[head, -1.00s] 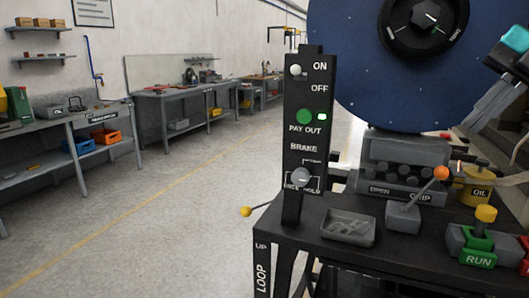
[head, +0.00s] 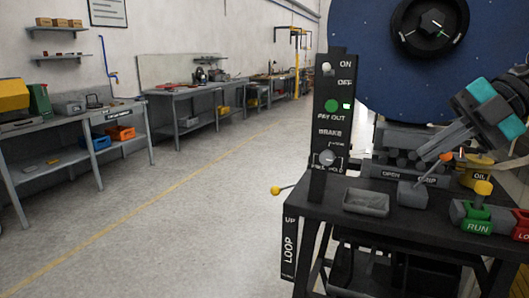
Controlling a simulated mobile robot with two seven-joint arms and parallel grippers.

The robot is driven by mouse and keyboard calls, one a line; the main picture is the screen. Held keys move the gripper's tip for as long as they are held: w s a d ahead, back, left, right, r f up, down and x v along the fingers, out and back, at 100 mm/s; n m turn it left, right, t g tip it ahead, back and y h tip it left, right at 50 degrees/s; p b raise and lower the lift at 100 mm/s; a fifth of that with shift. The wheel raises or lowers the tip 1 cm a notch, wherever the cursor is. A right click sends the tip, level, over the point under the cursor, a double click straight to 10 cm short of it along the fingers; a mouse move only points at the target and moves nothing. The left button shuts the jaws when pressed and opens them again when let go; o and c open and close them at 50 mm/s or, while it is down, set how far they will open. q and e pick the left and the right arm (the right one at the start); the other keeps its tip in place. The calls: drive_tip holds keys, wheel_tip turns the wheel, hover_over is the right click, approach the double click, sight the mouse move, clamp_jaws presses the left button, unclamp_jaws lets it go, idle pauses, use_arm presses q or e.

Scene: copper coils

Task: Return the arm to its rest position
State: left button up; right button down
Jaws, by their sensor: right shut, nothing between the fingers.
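My right gripper (head: 430,155) comes in from the right edge on a grey arm with a cyan band. It points down and left, shut and empty, in front of the machine's lower block. Its tips appear close to the orange lever knob (head: 446,157) in the picture; I cannot tell whether they touch. My left gripper is out of view.
A black control panel (head: 331,100) with a green lamp stands on the dark machine table (head: 340,222). A blue reel (head: 370,60) rises behind. Floor at left is clear.

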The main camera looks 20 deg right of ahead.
drive_tip(key=w+a+f+m+t, duration=0.2)
drive_tip(key=a+f+m+t, duration=0.15)
drive_tip(key=f, duration=0.55)
drive_tip(key=w+a+f+m+t+y, duration=0.1)
drive_tip(key=w+a+f+m+t, duration=0.25)
drive_tip(key=f, duration=0.55)
drive_tip(key=w+a+f+m+t, duration=0.1)
drive_tip(key=a+f+m+t, duration=0.1)
drive_tip(key=f+m+t, duration=0.55)
drive_tip(key=s+a+f+m+g+h, duration=0.4)
drive_tip(key=s+f, duration=0.3)
drive_tip(key=f, duration=0.4)
drive_tip(key=s+a+f+m+g+h, duration=0.3)
drive_tip(key=s+a+f, duration=0.4)
drive_tip(key=f, duration=0.5)
drive_tip(key=shift+s+a+m+g+h, duration=0.15)
drive_tip(key=shift+s+m+g+h, duration=0.35)
drive_tip(key=shift+m, duration=0.45)
drive_tip(key=shift+w+r, duration=0.1)
drive_tip(key=shift+w, duration=0.1)
